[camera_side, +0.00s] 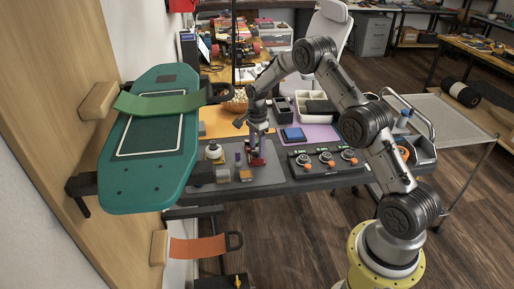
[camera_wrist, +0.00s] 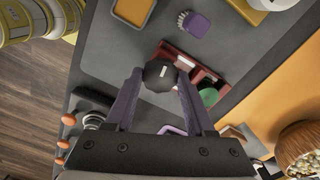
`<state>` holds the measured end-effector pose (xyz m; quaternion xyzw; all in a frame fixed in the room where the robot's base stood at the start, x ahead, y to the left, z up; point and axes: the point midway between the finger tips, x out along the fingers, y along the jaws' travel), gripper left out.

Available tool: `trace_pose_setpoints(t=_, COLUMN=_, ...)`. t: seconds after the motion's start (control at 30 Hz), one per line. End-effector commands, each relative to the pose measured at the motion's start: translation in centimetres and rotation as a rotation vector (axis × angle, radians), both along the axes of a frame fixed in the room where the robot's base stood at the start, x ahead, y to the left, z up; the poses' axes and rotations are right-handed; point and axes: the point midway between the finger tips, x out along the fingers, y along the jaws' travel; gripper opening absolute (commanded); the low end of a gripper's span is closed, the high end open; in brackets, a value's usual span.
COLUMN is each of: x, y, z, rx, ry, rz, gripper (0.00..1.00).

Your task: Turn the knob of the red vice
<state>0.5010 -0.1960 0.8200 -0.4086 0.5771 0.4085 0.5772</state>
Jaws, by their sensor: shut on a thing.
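The red vice (camera_side: 257,159) stands on the grey work mat in the middle of the bench, below my gripper (camera_side: 256,143). In the wrist view the red vice (camera_wrist: 176,52) shows behind a round black knob (camera_wrist: 160,75) with a pale mark on its top. The two purple fingers of my gripper (camera_wrist: 158,82) are on either side of the knob and shut on it. The fingers point down at the vice. A green round thing (camera_wrist: 209,97) shows beside the vice's red jaw. The knob is hidden by the gripper in the side view.
A dark panel with orange knobs (camera_side: 325,158) is to the right. A white bottle (camera_side: 214,152) stands left. A popcorn bowl (camera_side: 236,103) is behind.

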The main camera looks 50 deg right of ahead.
Motion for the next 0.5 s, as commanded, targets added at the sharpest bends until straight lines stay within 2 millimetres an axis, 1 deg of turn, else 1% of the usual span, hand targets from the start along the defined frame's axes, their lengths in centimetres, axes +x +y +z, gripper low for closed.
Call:
trace_pose_setpoints(t=0.27, x=-0.01, y=0.0, z=0.06, rx=0.0, ry=0.0, rz=0.019, gripper=0.0)
trace_pose_setpoints(t=0.5, x=-0.03, y=0.0, z=0.07, rx=0.0, ry=0.001, rz=0.125, gripper=0.0)
